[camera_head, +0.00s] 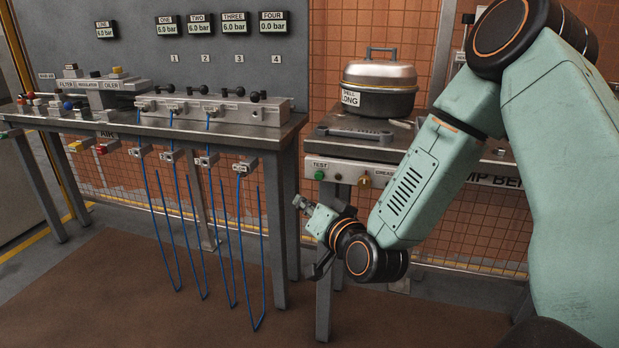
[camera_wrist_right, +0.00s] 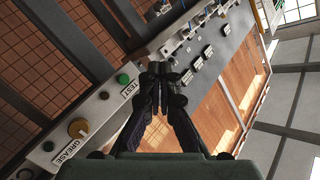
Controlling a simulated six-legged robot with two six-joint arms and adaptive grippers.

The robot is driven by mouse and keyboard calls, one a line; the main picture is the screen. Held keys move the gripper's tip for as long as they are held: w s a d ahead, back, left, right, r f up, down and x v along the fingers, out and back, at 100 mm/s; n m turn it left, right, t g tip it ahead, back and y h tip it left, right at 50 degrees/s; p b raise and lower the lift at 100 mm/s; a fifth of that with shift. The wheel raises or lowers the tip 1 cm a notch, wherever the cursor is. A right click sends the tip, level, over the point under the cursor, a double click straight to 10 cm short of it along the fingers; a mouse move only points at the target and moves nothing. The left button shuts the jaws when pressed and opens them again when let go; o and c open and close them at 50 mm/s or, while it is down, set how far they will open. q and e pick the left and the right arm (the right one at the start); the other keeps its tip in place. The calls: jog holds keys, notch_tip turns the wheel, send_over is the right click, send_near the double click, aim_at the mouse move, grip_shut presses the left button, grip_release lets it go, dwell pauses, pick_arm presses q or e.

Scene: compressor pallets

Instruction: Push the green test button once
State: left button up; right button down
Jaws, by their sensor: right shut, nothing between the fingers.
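The green test button (camera_head: 319,174) sits under the TEST label on the front panel of the right-hand bench. In the right wrist view the green button (camera_wrist_right: 123,78) shows left of my fingertips, beside its label. My right gripper (camera_head: 299,203) is shut and empty. In the head view its tips are just below and left of the button, apart from it, pointing left toward the other bench. In the right wrist view the closed dark fingers of the right gripper (camera_wrist_right: 160,74) do not cover the button. My left gripper is in neither view.
A grease knob (camera_head: 365,182) is right of the button on the same panel. A silver lidded pot (camera_head: 380,78) stands on that bench. The left bench (camera_head: 222,128) carries valves, with blue hoses (camera_head: 222,230) hanging below. Brown floor (camera_head: 120,260) in front is clear.

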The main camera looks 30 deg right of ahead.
aim_at(319, 175)
jog(key=w+d, duration=0.5)
jog(key=d, duration=0.2)
jog(key=shift+w+f+p, duration=0.15)
jog(key=shift+w+p, duration=0.15)
jog(key=shift+p, duration=0.15)
jog(key=shift+w, duration=0.1)
dwell(1.4)
jog(key=shift+w+d, duration=0.2)
jog(key=shift+d, duration=0.1)
jog(key=shift+w+d, duration=0.3)
jog(key=shift+d, duration=0.1)
dwell(1.1)
jog(key=shift+a, duration=0.1)
jog(key=shift+s+a, duration=0.6)
jog(key=shift+a, duration=0.05)
